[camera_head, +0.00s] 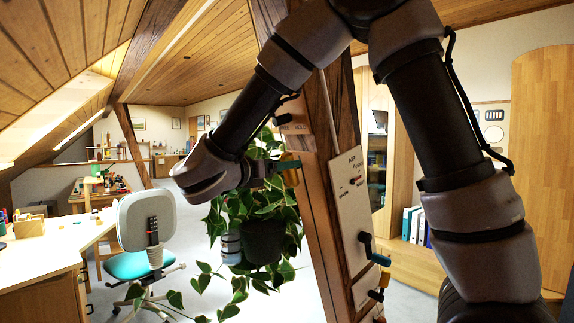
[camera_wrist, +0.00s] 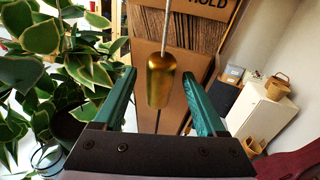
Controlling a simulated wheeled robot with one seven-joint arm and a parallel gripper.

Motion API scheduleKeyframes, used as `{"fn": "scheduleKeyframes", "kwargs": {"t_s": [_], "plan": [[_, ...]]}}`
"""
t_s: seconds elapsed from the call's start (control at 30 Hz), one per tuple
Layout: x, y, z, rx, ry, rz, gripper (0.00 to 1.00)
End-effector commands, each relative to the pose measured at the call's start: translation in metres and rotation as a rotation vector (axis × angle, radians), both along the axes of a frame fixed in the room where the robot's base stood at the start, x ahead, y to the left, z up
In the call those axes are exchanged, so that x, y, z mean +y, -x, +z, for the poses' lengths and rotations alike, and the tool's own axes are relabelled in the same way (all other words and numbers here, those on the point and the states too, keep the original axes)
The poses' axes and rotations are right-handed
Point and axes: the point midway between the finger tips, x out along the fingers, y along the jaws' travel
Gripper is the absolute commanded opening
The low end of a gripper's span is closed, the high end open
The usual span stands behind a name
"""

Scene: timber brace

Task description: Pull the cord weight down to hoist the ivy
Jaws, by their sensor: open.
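The cord weight is a brass cylinder (camera_wrist: 160,82) hanging upright on a pale cord (camera_wrist: 167,25) in the wrist view. My gripper (camera_wrist: 159,76) is open, with one teal finger on each side of the weight and a visible gap to both. In the head view the gripper (camera_head: 280,167) is at the timber post, and the brass weight (camera_head: 291,174) shows partly beside the fingers. The ivy (camera_head: 270,205) hangs in a dark pot (camera_head: 262,241) just below my gripper, its vines trailing down. In the wrist view its leaves (camera_wrist: 40,40) fill the left.
A timber post (camera_head: 318,215) stands right of the ivy. A pale panel (camera_head: 352,220) with a teal-handled lever (camera_head: 372,250) is beside it. A desk (camera_head: 45,260) and grey chair (camera_head: 147,222) are at left.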

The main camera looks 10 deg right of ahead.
Motion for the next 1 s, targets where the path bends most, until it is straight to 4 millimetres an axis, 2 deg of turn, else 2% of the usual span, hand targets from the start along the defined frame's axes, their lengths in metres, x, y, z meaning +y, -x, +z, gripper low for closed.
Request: {"fn": "scheduleKeyframes", "kwargs": {"t_s": [0.2,0.5,0.53,0.67,0.7,0.73,1.0], "plan": [[-0.015,-0.015,0.000,0.000,0.000,0.000,0.73],[-0.017,-0.017,0.000,0.000,0.000,0.001,0.73],[-0.017,-0.017,0.000,0.000,0.000,0.001,0.70],[-0.017,-0.017,0.000,0.000,0.000,0.001,0.20],[-0.017,-0.017,0.000,0.000,0.000,0.001,0.04],[-0.017,-0.017,0.000,0.000,0.000,0.001,0.00],[-0.017,-0.017,0.000,0.000,0.000,0.001,0.00]]}}
